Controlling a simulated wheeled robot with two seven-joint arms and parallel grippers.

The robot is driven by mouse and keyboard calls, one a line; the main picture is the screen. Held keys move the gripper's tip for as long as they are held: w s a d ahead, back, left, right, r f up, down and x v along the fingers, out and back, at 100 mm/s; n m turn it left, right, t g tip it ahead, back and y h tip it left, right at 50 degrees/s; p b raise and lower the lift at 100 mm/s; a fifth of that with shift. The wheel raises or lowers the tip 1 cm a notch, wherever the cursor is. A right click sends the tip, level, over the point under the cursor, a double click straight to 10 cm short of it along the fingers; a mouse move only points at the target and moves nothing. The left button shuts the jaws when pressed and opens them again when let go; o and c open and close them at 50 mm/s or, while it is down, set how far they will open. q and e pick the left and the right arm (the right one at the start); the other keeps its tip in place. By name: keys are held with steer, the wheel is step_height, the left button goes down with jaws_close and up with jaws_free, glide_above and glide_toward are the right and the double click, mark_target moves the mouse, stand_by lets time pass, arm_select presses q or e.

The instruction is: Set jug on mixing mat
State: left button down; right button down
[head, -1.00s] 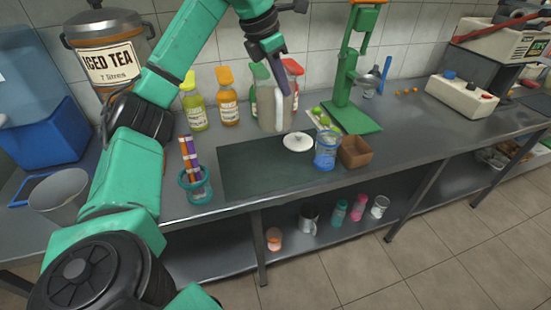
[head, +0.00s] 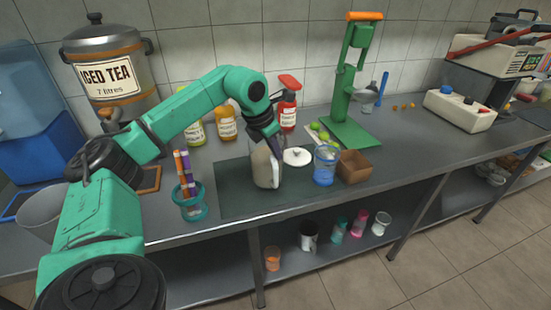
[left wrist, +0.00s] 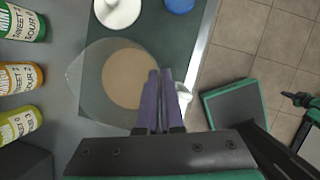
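The jug (head: 266,168) is clear with brown liquid in it and stands upright over the dark green mixing mat (head: 235,193). I cannot tell whether its base touches the mat. My left gripper (head: 273,140) reaches down from above and is shut on the jug's handle side. In the left wrist view the two fingers (left wrist: 157,100) are close together at the rim of the jug (left wrist: 90,105), whose brown contents show from above. The grip point is partly hidden. A small dark part at the right edge of that view may be my right gripper (left wrist: 297,99); its state is unclear.
A teal holder with sticks (head: 190,203) is left of the mat. Bottles (head: 226,123) and a green press (head: 345,100) stand behind. The mat's front left is bare.

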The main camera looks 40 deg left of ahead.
arm_select(q)
step_height(320, 180, down, 2)
steer(key=shift+f, duration=0.1)
steer(key=c, duration=1)
jaws_free()
steer(key=shift+c, duration=0.2)
steer(key=v, duration=1.2)
